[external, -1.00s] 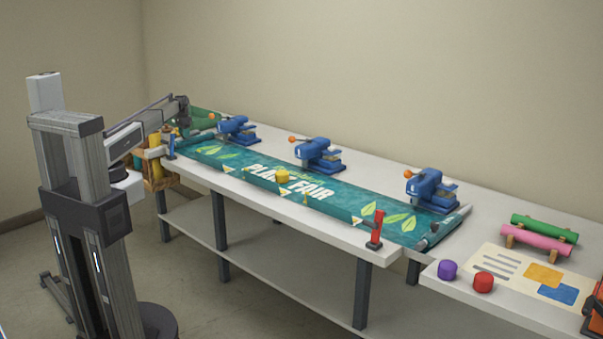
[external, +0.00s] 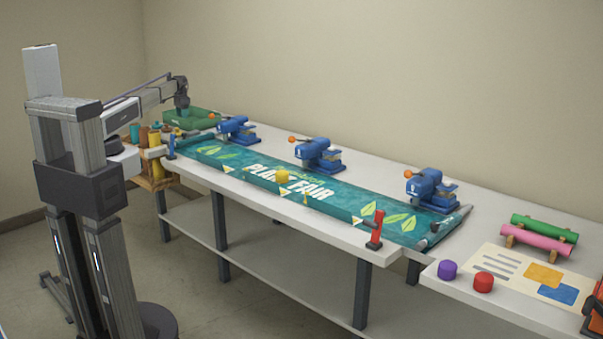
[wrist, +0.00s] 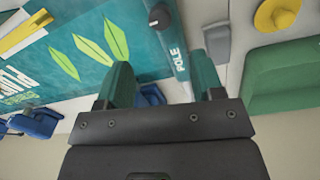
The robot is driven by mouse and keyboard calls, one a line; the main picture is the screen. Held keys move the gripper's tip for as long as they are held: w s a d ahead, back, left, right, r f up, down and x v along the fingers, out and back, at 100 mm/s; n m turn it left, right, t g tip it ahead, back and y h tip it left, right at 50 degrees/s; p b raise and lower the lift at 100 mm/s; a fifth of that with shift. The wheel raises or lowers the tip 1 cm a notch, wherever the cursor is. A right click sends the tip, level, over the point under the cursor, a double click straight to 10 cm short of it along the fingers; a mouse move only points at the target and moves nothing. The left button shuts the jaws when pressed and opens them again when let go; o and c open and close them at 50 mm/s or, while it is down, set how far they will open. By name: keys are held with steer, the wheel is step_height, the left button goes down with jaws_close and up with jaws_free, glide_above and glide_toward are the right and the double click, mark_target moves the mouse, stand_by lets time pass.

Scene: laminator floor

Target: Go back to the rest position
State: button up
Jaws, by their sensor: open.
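My gripper (external: 182,108) is raised above the far left end of the table, near the green box-like block (external: 195,119). In the wrist view its two dark green fingers (wrist: 162,78) are spread apart with nothing between them. Beneath them is the teal banner (wrist: 75,62), with pale green leaves, beside a teal strip marked POLE (wrist: 178,50). In the external view the banner (external: 330,198) lies along the table, with PLANT FAIR lettering partly covered by a yellow round weight (external: 282,176).
Blue presses with orange knobs (external: 318,154) stand along the banner's back edge. A red upright clamp (external: 375,230) is at the front edge. A wooden crate of rolls (external: 155,170) hangs at the left end. Purple (external: 447,270) and red (external: 483,282) weights sit on the right table.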

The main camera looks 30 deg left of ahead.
steer(key=s+d+n, duration=0.1)
steer(key=s+d, duration=0.6)
steer(key=s, duration=0.4)
steer(key=s+d+n, duration=0.2)
steer(key=s+d, duration=0.6)
steer(key=s, duration=0.4)
steer(key=s+d+n, duration=0.2)
steer(key=s+d, duration=0.6)
steer(key=s, duration=0.4)
steer(key=shift+d, duration=0.25)
steer(key=shift+s, duration=0.1)
